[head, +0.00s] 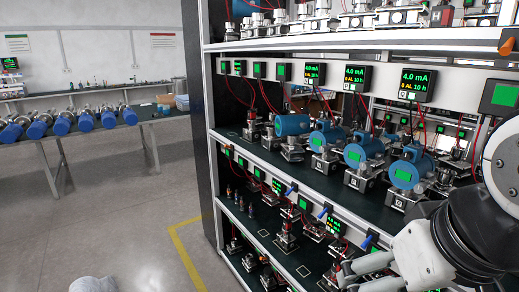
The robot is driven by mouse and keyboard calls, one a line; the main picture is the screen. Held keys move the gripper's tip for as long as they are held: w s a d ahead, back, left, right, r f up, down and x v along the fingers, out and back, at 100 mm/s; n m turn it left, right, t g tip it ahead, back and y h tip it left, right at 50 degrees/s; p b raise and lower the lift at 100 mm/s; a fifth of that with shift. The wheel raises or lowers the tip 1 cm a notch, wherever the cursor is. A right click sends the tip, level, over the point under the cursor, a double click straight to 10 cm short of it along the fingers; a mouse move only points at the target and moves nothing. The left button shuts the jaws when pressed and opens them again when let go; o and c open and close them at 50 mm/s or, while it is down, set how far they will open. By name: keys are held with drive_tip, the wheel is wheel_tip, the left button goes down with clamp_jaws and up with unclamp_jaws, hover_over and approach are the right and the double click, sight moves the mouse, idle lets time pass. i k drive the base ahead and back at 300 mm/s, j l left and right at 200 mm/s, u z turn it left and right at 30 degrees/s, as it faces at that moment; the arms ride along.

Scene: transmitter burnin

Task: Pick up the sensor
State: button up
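Several blue, round-bodied sensors with green displays stand in a row on the middle shelf (262,150) of the rack. The nearest is a blue sensor (407,172) at the right, and another blue sensor (362,152) stands to its left. Smaller metal sensors stand on the lower shelf, one of them a sensor with a red part (287,235). I cannot tell which one the task means. My gripper (345,272) is at the bottom right, in front of the lower shelf and below the nearest blue sensors. Its fingers are partly cut off by the frame, and I see nothing held.
Black display boxes, such as one reading 4.0 mA (417,84), hang above the sensors with red cables running down. The rack's front rails (300,190) border each shelf. A table (60,137) with blue devices stands at the back left. The grey floor (120,215) between is clear.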

sight(270, 142)
drive_tip(key=i+j+z, duration=0.1)
drive_tip(key=i+j, duration=1.4)
drive_tip(key=i, duration=0.1)
